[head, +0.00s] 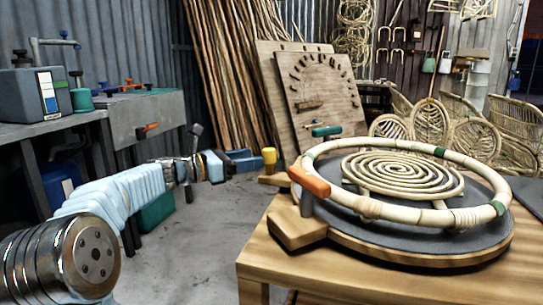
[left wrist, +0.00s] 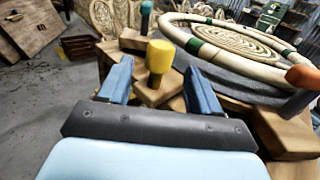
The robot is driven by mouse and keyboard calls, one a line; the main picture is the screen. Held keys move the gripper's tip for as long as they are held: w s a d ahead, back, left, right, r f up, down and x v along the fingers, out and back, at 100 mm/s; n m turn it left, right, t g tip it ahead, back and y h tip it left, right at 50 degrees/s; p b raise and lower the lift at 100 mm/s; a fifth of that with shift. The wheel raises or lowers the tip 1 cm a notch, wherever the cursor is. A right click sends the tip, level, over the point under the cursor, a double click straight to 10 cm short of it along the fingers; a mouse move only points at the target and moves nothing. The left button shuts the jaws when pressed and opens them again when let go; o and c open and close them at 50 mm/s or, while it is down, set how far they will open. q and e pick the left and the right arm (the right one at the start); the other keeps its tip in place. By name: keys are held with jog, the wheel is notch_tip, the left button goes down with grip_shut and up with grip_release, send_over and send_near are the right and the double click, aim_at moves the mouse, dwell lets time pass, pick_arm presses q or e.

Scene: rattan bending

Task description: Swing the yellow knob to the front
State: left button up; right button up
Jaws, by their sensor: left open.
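The yellow knob (head: 269,155) stands upright at the left edge of the wooden table, on a short post over a wooden block. My left gripper (head: 250,160) reaches in from the left, open, with its blue fingers at the knob. In the left wrist view the yellow knob (left wrist: 160,56) shows between the two open fingers (left wrist: 156,70), with a gap visible on both sides. I cannot tell how deep the knob sits between them. My right gripper is not in view.
An orange handle (head: 309,181) and a teal handle (head: 326,131) stand near the ring's left side. A grey workbench (head: 150,112) is at left. The floor between is clear.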

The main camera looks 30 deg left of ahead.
aim_at(269, 156)
pick_arm(q)
jog(key=x, duration=0.6)
jog(key=shift+w+d, duration=0.1)
jog(key=shift+w, duration=0.1)
grip_shut()
